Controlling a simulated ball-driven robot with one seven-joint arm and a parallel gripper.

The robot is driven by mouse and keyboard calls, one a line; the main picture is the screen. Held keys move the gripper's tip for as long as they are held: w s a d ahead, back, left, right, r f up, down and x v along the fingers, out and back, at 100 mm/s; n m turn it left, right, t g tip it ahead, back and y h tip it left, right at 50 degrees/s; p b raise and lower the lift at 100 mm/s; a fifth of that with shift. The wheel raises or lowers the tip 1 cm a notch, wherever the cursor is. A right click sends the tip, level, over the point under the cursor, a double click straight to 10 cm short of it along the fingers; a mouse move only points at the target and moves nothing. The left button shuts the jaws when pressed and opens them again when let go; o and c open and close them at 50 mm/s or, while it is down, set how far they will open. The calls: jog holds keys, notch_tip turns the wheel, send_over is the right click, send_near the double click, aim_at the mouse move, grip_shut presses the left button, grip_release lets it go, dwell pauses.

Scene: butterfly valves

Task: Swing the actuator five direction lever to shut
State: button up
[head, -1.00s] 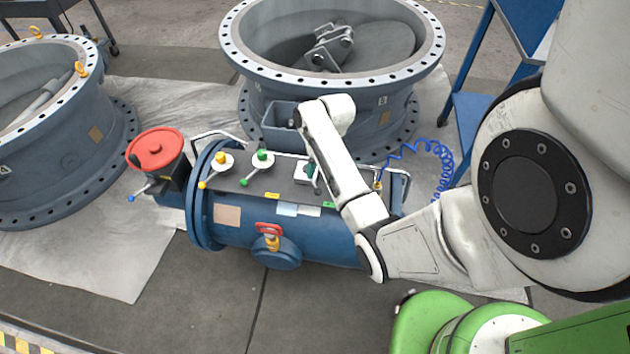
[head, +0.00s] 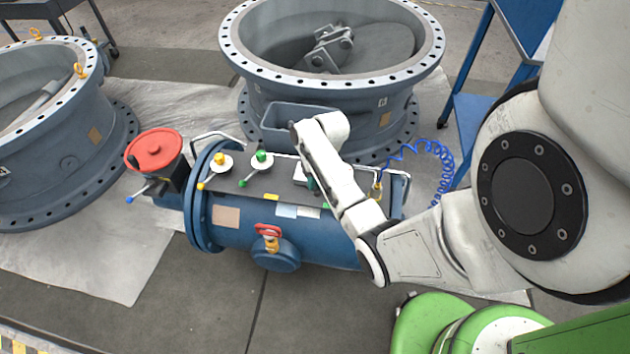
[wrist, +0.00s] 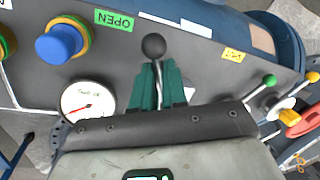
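The direction lever (wrist: 154,47) has a black ball knob on a thin metal shaft. It stands on the grey top panel of the blue actuator (head: 232,232). In the wrist view my gripper (wrist: 159,77) has its two teal fingers close on both sides of the shaft, below the knob, seemingly shut on it. A green OPEN label (wrist: 114,20) lies left of the knob, and a yellow label (wrist: 233,55) lies to the right. In the head view my arm hides most of the lever; only part of its white base (head: 299,174) shows.
A green-knobbed lever (head: 262,157) and a yellow-knobbed lever (head: 221,162) stand left on the panel. A red handwheel (head: 156,150) is at the left end. A gauge (wrist: 88,101) and blue knob (wrist: 62,43) sit near my gripper. A large valve (head: 330,90) stands behind.

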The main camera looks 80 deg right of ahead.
grip_shut()
dwell(0.8)
